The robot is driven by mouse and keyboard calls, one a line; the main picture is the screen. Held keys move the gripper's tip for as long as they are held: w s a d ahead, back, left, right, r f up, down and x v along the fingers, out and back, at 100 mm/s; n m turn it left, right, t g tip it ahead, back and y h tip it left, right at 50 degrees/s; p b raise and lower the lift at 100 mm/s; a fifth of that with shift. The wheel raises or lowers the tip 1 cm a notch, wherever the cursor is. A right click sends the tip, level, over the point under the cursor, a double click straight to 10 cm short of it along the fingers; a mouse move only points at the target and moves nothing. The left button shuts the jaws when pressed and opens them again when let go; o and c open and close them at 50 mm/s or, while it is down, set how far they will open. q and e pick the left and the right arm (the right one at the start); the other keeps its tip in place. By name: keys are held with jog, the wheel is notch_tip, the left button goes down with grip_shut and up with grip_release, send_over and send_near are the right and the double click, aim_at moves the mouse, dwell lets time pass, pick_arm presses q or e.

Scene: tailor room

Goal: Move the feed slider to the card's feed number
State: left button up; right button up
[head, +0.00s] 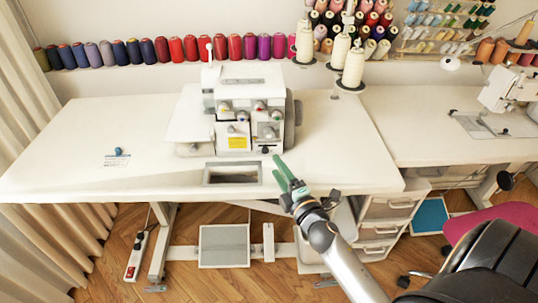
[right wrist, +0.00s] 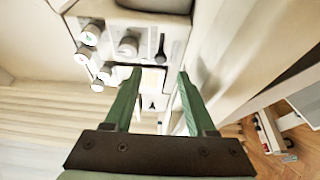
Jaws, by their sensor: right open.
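A white overlock machine (head: 245,110) stands on the white table, with several dials and a yellow label (head: 238,142) on its front. In the right wrist view, several round dials (right wrist: 128,46) show on its face. A small dark lever (right wrist: 161,47) is beside them; I cannot tell whether it is the feed slider. A small white card (head: 117,161) with a blue piece lies on the table at left; its print is unreadable. My right gripper (head: 281,169) is open with green fingers, in front of the machine's lower right. Its empty fingers (right wrist: 160,73) point toward the machine front. My left gripper is not in view.
The white table (head: 80,130) is clear around the card. A rectangular opening (head: 232,174) is in its front edge, left of my right gripper. Thread cones (head: 353,68) stand behind the machine. Drawers (head: 388,208) and a pink chair (head: 490,222) are at right.

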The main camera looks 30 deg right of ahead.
aim_at(266, 152)
jog(key=shift+w+d, duration=0.15)
jog(key=shift+w, duration=0.9)
jog(key=shift+w+d, duration=0.2)
jog(key=shift+w, duration=0.8)
jog(key=shift+w+d, duration=0.15)
jog(key=shift+w, duration=0.9)
grip_shut()
